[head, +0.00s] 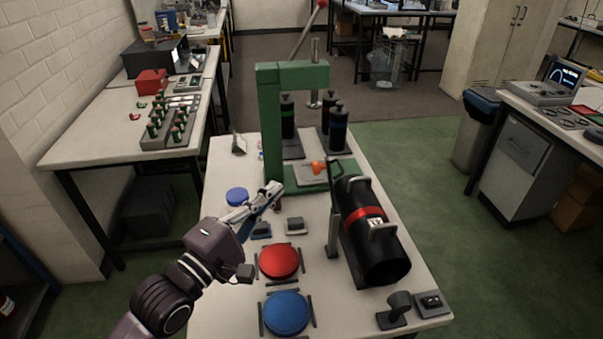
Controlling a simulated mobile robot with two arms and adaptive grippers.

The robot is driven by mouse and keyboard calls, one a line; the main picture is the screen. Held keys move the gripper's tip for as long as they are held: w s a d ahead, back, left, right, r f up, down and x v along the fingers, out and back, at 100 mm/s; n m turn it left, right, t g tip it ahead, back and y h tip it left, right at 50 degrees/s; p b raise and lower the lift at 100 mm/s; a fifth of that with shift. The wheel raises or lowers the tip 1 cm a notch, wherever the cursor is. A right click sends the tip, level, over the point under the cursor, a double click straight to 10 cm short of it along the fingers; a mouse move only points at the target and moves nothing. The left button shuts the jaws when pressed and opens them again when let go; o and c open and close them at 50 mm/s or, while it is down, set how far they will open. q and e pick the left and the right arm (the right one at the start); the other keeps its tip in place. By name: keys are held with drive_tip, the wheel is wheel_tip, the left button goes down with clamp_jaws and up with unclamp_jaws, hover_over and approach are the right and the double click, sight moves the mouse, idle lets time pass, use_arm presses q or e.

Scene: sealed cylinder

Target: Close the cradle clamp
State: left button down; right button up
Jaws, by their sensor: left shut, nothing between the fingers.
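A large black cylinder (379,253) with a red band and a white label lies on its side at the right of the near table. A grey upright bar (334,233) of its cradle stands at its left side. A grey handle (383,231) shows on the cylinder. I cannot tell which part is the clamp or how it stands. A small orange piece (318,168) shows by the far end of the cylinder. My left gripper (276,191) is shut and empty, left of the cylinder and apart from it, in front of the green frame. My right gripper is out of view.
A green press frame (271,125) with a red-knobbed lever stands behind. Several dark cylinders stand near it. A red disc (279,261) and a blue disc (286,312) lie in front. A black knob piece (398,306) sits at the near right.

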use_arm(q)
drive_tip(key=w+d+r+p, duration=0.1)
drive_tip(key=w+d, duration=0.2)
drive_tip(key=d, duration=0.2)
drive_tip(key=shift+w+p, duration=0.35)
drive_tip(key=shift+p, duration=0.05)
drive_tip(key=shift+r, duration=0.1)
drive_tip(key=shift+d, duration=0.1)
